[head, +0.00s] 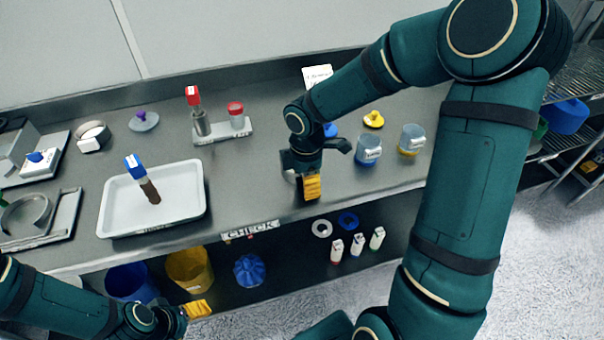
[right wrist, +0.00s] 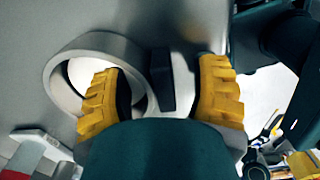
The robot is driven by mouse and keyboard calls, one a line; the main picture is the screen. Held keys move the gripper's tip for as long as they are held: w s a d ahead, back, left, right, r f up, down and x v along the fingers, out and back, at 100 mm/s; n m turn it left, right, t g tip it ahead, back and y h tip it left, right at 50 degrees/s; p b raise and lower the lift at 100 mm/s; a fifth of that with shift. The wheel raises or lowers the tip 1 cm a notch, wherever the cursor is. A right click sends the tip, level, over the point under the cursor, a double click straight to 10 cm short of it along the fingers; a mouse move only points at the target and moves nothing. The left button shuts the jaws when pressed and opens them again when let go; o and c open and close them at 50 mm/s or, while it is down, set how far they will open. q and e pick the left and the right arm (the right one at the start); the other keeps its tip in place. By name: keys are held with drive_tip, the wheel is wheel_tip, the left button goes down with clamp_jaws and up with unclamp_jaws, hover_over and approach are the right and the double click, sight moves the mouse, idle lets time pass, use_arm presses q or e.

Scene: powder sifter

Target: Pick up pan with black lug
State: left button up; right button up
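In the right wrist view, a round grey metal pan (right wrist: 68,62) with a pale inside lies on the grey surface at left. A black lug (right wrist: 174,82) stands at its right side. My right gripper (right wrist: 160,80) is open, with its yellow fingers apart. The left finger overlaps the pan's opening, the right finger is beyond the lug, and the lug shows between them. I cannot tell if either finger touches. In the head view my right gripper (head: 312,186) is at the bench's front edge and mostly hides the pan (head: 290,176). My left gripper (head: 192,311) is low at bottom left; its opening is unclear.
A white tray (head: 112,212) holds a blue-capped tube (head: 145,178). Two labelled cups (head: 368,150) stand right of my right gripper. Another ring-shaped pan (head: 93,135) is at far left. Bins and bottles fill the shelf below.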

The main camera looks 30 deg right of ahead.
clamp_jaws()
drive_tip(key=shift+r, duration=0.1)
